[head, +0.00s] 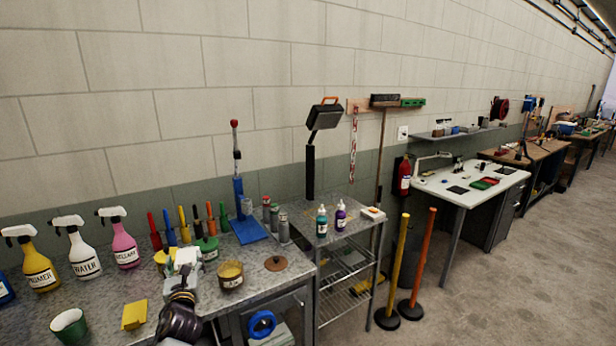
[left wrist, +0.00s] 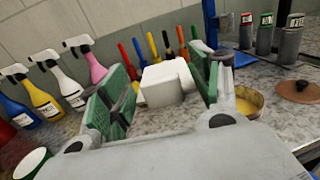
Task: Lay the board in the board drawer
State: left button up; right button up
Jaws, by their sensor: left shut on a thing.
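My left gripper (head: 184,268) is over the speckled workbench, in front of the upright tools. In the left wrist view its green-padded fingers (left wrist: 162,90) stand apart, with a white blocky thing (left wrist: 167,82) between them. The gripper is shut on this white thing, which is partly hidden by the fingers. A small green and red flat item (head: 485,183) lies on the white desk at right; I cannot tell if it is the board. Drawers (head: 505,215) show under that desk, closed as far as I can see. I cannot identify the board drawer. My right gripper is not in view.
Spray bottles (head: 82,246) stand at the bench's left. A brown-yellow tin (head: 231,274), a brown lid (head: 275,263) and a blue press (head: 247,225) are near the gripper. A wire-shelf cart (head: 343,272) and yellow and orange posts (head: 420,262) stand before the white desk. Floor is clear at right.

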pick_arm(q)
jog(key=s+d+r+m+t+h, duration=0.1)
jog(key=s+d+m+h, duration=0.15)
jog(key=d, duration=0.35)
jog(key=s+d+r+m+h, duration=0.1)
jog(key=s+d+h, duration=0.2)
jog(key=d, duration=0.3)
jog(key=s+d+f+h, duration=0.1)
jog(key=s+d+f, duration=0.1)
jog(key=s+f, duration=0.5)
jog(key=shift+s+d+f+m, duration=0.15)
jog(key=shift+d+f+m, duration=0.25)
jog(key=shift+f, duration=1.85)
jog(key=shift+a, duration=0.1)
jog(key=shift+s+f, duration=1.2)
jog(key=shift+f, duration=0.3)
jog(key=shift+s+f, duration=1.15)
jog(key=shift+f, duration=0.3)
